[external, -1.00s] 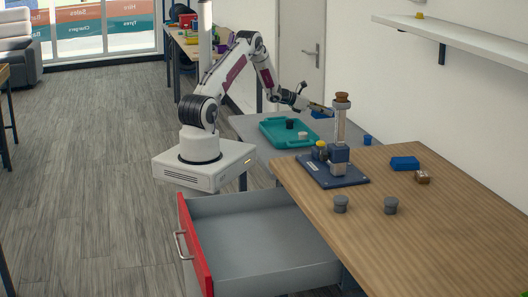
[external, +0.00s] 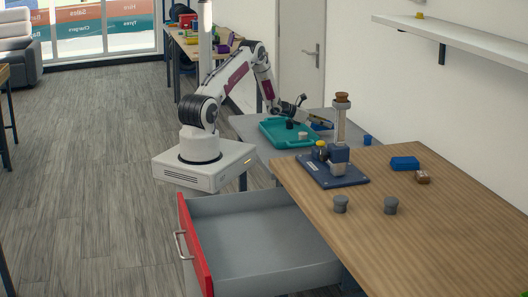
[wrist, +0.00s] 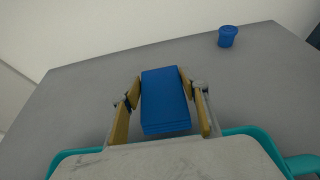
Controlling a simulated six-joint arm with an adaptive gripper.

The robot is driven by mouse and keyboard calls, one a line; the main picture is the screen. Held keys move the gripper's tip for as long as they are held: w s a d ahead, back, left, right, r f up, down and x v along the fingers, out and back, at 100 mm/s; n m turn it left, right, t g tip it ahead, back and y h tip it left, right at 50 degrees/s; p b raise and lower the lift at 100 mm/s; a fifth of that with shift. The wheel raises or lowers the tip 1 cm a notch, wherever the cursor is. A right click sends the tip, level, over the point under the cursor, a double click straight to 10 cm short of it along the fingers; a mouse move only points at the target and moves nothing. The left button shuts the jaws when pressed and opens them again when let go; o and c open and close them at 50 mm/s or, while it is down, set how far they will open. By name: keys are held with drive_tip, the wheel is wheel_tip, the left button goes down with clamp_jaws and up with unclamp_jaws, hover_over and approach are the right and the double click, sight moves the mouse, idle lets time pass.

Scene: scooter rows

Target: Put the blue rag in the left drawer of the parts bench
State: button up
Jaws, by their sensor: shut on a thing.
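The blue rag (wrist: 165,102) is a folded blue block on the grey tabletop in the wrist view. My gripper (wrist: 160,88) has its two tan fingers closed on the rag's left and right sides. In the external view my gripper (external: 327,122) is low over the back of the grey table, and the rag is mostly hidden there. A drawer (external: 265,248) with a red front (external: 194,245) and a silver handle is pulled open beside the wooden bench (external: 440,240). Its visible grey inside is empty.
A teal tray (external: 270,138) holding small items is next to my gripper. A blue cup (external: 367,140) stands to its right. A stand with a tall post (external: 341,120), a blue block (external: 404,163) and two grey knobs are on the bench. A shelf (external: 460,38) is above.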

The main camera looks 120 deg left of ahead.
sight(323, 128)
drive_tip(key=shift+f, duration=1.55)
drive_tip(key=shift+f, duration=0.15)
drive_tip(key=o, duration=1)
drive_tip(key=shift+v, duration=6.1)
drive_tip(key=shift+w+a, duration=0.1)
